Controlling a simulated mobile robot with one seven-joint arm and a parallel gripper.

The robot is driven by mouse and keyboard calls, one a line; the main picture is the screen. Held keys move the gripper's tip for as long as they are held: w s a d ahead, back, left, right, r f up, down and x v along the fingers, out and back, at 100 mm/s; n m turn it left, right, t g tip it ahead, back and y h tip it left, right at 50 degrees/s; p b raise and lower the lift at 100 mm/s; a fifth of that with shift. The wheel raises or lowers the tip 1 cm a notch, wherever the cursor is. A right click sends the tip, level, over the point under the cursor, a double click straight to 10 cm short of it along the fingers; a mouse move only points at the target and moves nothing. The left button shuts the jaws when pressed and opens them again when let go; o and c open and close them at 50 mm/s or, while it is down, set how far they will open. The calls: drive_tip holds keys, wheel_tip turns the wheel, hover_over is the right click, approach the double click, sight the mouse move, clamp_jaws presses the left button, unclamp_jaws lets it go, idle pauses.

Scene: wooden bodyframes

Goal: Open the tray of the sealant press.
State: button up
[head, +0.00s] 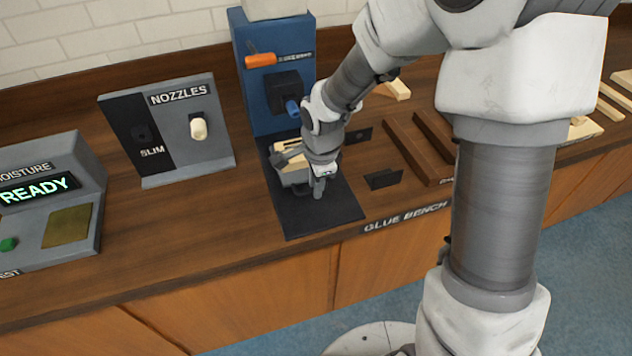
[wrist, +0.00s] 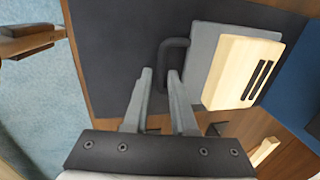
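The sealant press (head: 262,75) is a blue upright machine with an orange lever, at the back of the bench. Its grey tray (head: 295,179) sits in front of it, low over a black base plate (head: 335,212), and carries a pale wooden block. In the wrist view the tray (wrist: 203,50) has a dark loop handle (wrist: 161,58) on its left side, and the wooden block (wrist: 240,72) shows two black slots. My gripper (wrist: 160,72) is open, its fingers on either side of the handle's bar with gaps showing. In the head view my gripper (head: 318,188) partly hides the tray and handle.
A nozzle stand (head: 170,130) and a moisture tester reading READY (head: 45,195) stand to the left. Dark brackets (head: 384,179) and brown wooden bars (head: 410,150) lie to the right. The base plate's front part is bare up to near the bench edge.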

clamp_jaws()
idle(1.4)
